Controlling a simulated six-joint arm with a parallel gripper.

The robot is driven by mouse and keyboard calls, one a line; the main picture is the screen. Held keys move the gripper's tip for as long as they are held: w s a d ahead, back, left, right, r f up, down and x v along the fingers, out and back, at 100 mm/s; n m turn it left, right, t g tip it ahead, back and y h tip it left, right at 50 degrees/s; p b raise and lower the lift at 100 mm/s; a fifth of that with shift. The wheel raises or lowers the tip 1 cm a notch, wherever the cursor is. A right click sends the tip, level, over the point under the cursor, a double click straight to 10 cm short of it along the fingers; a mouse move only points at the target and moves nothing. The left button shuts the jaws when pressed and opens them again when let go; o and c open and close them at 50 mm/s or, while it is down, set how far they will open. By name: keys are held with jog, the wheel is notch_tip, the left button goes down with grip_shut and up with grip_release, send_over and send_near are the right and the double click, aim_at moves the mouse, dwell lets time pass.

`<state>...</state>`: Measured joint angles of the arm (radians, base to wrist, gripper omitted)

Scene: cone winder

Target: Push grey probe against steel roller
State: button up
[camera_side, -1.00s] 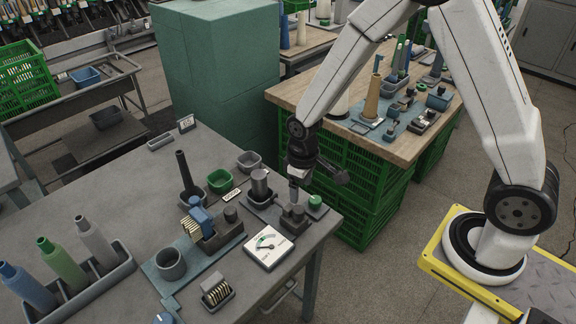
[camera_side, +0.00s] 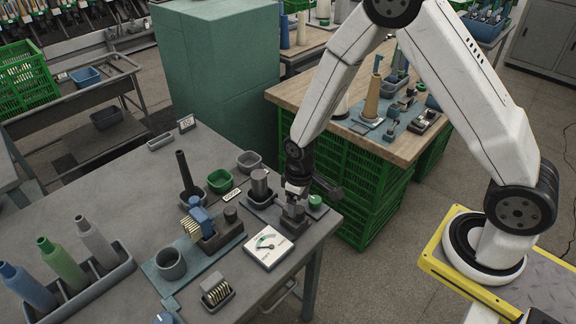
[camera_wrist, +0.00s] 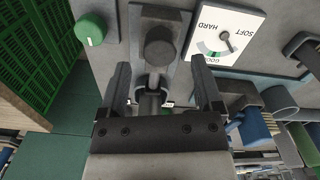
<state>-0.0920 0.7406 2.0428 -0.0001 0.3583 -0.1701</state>
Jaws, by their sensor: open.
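The grey probe (camera_wrist: 152,82) stands upright between my fingers in the wrist view, on a grey base with a dark round-topped block (camera_wrist: 160,47) just beyond it. In the side view my gripper (camera_side: 294,208) hides most of the probe. My gripper (camera_wrist: 162,88) is open, pointing down, with one finger on each side of the probe and visible gaps. The steel roller (camera_side: 260,182) stands upright on the same grey fixture, left of my gripper. I cannot make out the roller in the wrist view.
A white dial gauge (camera_side: 267,248) lies in front of the fixture; its face shows in the wrist view (camera_wrist: 222,38). A green knob (camera_side: 315,201) sits to the right, near the table edge.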

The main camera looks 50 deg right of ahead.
aim_at(298, 209)
jog(key=shift+f, duration=1.65)
grip_shut()
